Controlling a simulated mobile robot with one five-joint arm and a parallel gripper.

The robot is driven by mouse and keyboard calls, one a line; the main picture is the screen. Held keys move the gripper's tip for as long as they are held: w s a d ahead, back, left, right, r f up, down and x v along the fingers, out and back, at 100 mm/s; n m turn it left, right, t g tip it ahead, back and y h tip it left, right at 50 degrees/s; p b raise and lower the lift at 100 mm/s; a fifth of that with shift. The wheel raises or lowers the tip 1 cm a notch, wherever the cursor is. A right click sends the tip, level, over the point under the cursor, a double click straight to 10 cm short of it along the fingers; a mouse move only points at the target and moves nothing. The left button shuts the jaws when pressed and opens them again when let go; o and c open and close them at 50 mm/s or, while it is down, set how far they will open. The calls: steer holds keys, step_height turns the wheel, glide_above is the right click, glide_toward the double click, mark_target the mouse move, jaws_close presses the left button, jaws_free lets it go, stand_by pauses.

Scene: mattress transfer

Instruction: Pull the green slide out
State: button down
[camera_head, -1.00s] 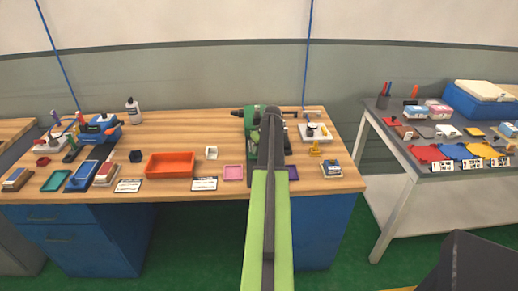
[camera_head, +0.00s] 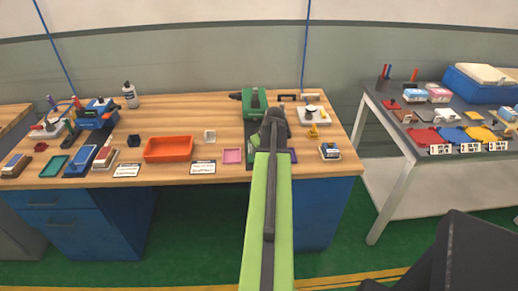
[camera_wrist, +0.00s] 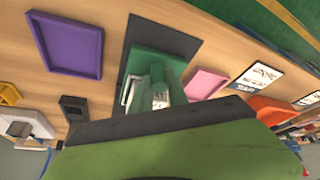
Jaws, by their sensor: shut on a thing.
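The green machine (camera_head: 254,101) stands near the back of the wooden table, on a dark base plate. My gripper (camera_head: 275,128) is in front of its body, over the base plate, and hides much of that part. In the wrist view the green slide (camera_wrist: 160,62) lies on the black base plate (camera_wrist: 196,27), between a purple tray and a pink tray. My gripper is shut on the green slide. My wrist and green arm cover the lower part of that view, so the exact contact is partly hidden.
The purple tray (camera_wrist: 70,42) and pink tray (camera_wrist: 207,83) lie close on either side. An orange bin (camera_head: 169,149) is farther left. A white block with a yellow part (camera_head: 313,116) is at the right. A grey side table (camera_head: 440,120) stands beyond.

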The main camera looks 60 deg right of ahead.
steer(key=shift+s+a+f, duration=0.1)
steer(key=shift+s+a, duration=0.05)
steer(key=shift+a, duration=0.05)
steer(key=c, duration=1.6)
jaws_free()
steer(key=shift+o, duration=0.2)
steer(key=p+v, duration=1.6)
steer(key=v, duration=0.1)
steer(key=shift+r, duration=0.25)
